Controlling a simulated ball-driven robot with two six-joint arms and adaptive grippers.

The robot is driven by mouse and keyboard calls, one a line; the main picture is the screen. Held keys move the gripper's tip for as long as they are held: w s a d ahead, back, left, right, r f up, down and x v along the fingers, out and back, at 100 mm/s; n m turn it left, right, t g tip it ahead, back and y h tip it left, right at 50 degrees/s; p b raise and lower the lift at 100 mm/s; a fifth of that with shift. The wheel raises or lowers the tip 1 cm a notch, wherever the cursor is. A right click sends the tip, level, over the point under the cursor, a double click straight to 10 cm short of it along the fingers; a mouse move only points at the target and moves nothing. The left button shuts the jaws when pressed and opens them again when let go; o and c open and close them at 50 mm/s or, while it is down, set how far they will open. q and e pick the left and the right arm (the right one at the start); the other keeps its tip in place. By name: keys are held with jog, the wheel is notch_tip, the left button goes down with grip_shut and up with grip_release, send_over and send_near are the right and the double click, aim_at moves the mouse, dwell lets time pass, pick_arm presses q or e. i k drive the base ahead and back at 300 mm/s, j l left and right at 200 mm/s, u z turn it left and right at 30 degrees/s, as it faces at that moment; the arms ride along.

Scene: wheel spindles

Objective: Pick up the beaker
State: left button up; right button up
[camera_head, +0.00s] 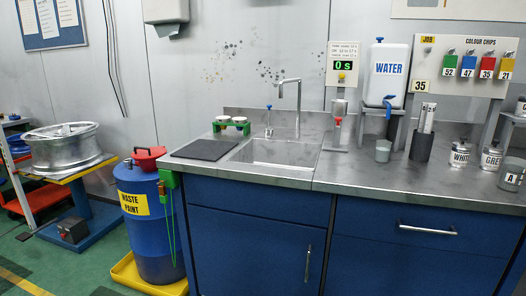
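A small grey, open-topped cup, which looks like the beaker (383,151), stands upright on the steel counter (350,165). It is just below and left of the blue tap of the white water container (389,73). Nothing touches it from above. Another metal cup, marked A (511,176), stands at the right edge of the counter. Neither of my grippers shows in the head view.
A dark cylinder holding tubes (421,145) and labelled tins (460,154) stand to the right. The sink (272,154) and dark mat (203,150) lie left. A dispenser stand (337,132) is close behind left. The counter front is clear.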

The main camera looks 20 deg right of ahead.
aim_at(383, 147)
jog(key=z, duration=1.45)
